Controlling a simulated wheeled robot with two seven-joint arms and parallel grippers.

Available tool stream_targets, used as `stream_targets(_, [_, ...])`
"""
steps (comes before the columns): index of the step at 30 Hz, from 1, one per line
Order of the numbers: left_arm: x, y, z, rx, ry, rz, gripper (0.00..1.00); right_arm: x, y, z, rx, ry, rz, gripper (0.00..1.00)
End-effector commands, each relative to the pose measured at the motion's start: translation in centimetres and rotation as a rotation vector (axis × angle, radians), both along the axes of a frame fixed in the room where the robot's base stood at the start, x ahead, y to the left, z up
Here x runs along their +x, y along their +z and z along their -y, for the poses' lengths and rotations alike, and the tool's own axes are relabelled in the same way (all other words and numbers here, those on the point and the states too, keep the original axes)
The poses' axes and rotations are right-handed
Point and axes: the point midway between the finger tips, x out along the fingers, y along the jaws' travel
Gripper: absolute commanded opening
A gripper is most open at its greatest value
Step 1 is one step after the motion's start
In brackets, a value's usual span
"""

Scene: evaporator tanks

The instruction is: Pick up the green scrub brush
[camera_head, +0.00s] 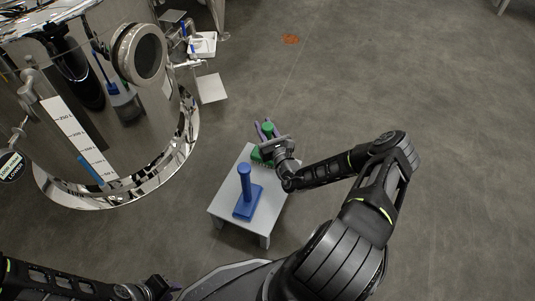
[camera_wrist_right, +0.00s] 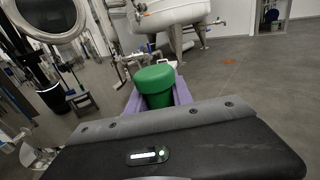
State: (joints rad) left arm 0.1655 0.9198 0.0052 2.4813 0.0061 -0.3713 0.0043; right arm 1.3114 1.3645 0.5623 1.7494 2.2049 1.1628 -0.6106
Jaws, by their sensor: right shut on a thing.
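The green scrub brush (camera_head: 267,128) is at the far end of a small grey table, its handle upright between the fingers of my right gripper (camera_head: 267,130). The right gripper is shut on the handle. In the right wrist view the round green handle top (camera_wrist_right: 155,80) shows between the purple fingers (camera_wrist_right: 157,97). Green bristles or base show beside the gripper in the head view, partly hidden by it; I cannot tell whether they touch the table. My left gripper (camera_head: 165,288) is at the bottom edge, partly cut off, away from the brush.
A blue scrub brush (camera_head: 246,192) stands upright on the near part of the grey table (camera_head: 222,205). A large shiny steel tank (camera_head: 100,130) stands to the left. A small grey step (camera_head: 211,88) and a white tray (camera_head: 203,45) lie beyond. The floor at right is clear.

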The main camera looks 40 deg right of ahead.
Motion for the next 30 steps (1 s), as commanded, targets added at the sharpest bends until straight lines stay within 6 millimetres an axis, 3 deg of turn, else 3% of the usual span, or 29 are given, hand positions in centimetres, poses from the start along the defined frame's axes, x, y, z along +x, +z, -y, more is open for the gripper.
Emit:
stream_targets(3, [0.00,0.01,0.00,0.000,0.000,0.000,0.25,0.03,0.09,0.01,0.000,0.000,0.002,0.00])
stream_targets(30, [0.00,0.01,0.00,0.000,0.000,0.000,0.25,0.04,0.11,0.01,0.000,0.000,0.002,0.00])
